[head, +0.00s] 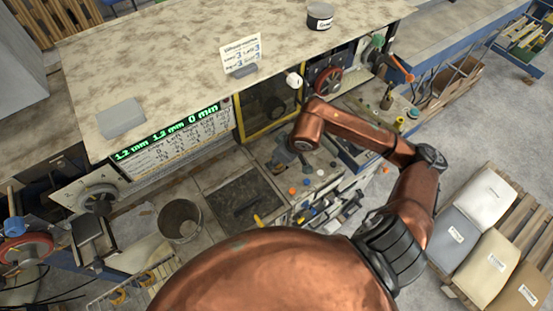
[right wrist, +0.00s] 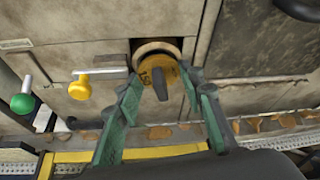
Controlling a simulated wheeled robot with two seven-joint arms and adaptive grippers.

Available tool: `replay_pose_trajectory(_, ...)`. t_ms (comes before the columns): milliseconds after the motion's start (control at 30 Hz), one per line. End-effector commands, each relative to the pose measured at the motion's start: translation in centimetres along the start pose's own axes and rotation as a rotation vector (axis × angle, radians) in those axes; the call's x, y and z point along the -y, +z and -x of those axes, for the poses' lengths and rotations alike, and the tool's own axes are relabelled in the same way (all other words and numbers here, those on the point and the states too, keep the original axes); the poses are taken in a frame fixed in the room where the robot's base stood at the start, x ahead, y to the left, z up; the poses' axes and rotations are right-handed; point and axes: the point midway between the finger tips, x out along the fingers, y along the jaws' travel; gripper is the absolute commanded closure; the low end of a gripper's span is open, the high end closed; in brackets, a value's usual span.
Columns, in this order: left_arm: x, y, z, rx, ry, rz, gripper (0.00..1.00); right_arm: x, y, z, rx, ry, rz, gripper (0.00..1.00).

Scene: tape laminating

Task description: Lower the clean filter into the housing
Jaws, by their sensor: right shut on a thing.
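In the right wrist view, a round yellow-orange piece (right wrist: 157,72) with dark marking and a dark tab sits between the fingertips of my right gripper (right wrist: 166,80). I take it for the clean filter. A pale round rim shows behind it, at a dark square opening (right wrist: 143,46) in the metal deck, which looks like the housing. How deep the piece sits in the opening cannot be told. My right gripper is shut on it. In the head view, my right gripper (head: 283,158) is over the deck beside the yellow frame, and the filter is not clear there. My left gripper is out of view.
In the wrist view, a yellow knob (right wrist: 79,91) and a green knob (right wrist: 22,103) stand left of the opening. In the head view, a bucket (head: 180,219) stands at left, a yellow frame (head: 268,102) behind my gripper, and several sacks (head: 486,199) lie at right.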

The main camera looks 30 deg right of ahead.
Motion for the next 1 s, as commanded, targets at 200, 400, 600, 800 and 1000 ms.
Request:
replay_pose_trajectory(200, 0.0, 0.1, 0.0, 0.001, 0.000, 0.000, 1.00, 0.3, 1.1, -0.5, 0.031, -0.009, -0.005, 0.59)
replay_pose_trajectory(400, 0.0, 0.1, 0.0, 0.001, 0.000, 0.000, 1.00, 0.3, 1.1, -0.5, 0.031, -0.007, -0.006, 0.45)
replay_pose_trajectory(600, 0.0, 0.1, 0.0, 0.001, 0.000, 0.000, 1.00, 0.2, 1.1, -0.4, 0.031, -0.006, -0.006, 0.44)
replay_pose_trajectory(800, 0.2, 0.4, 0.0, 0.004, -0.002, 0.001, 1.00, 0.1, 1.1, 0.3, 0.030, -0.004, -0.005, 0.44)
replay_pose_trajectory(1000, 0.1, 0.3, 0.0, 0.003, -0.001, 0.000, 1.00, 0.1, 0.7, 3.1, 0.024, -0.002, -0.002, 0.44)
